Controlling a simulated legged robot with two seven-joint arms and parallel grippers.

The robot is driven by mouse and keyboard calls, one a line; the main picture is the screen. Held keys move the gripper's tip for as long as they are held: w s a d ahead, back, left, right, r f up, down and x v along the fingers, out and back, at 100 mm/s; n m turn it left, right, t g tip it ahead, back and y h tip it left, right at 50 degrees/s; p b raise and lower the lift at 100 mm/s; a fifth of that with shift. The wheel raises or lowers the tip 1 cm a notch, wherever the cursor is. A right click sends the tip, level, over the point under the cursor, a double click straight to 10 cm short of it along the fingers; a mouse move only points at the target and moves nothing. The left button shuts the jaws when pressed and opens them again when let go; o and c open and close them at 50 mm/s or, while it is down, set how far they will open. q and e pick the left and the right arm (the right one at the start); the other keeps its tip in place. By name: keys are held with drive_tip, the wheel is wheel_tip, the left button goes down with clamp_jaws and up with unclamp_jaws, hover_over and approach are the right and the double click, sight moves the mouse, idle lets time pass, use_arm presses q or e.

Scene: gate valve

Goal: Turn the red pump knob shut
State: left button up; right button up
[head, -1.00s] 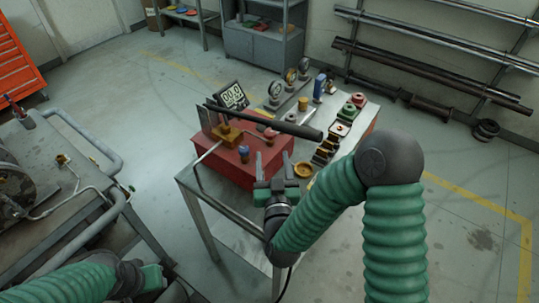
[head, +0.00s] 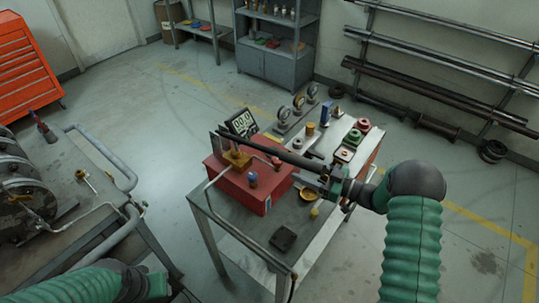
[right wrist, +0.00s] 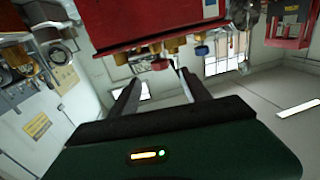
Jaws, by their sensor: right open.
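The red pump (head: 235,185) sits on the metal table, with a long black handle (head: 270,148) across its top. The small red knob (head: 276,162) is on the pump's right part, partly hidden by the handle in the head view. It shows clearly in the right wrist view (right wrist: 160,65), which sees the pump upside down. A blue knob (head: 252,179) is beside it, also in the right wrist view (right wrist: 201,50). My right gripper (head: 335,184) is right of the pump near the handle's end, open and empty. Its fingers (right wrist: 158,80) point toward the red knob, apart from it. My left gripper (head: 152,284) is at the lower left, its jaws unclear.
Gauges (head: 284,114) and green and red valve parts (head: 352,138) occupy the table's back and right. A pipe-railed cart (head: 75,190) is at left.

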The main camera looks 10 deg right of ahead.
sight(273, 158)
drive_tip(key=x, duration=1.2)
drive_tip(key=shift+w+a+p, duration=0.15)
drive_tip(key=shift+w+p, duration=0.1)
drive_tip(key=shift+p, duration=0.05)
clamp_jaws()
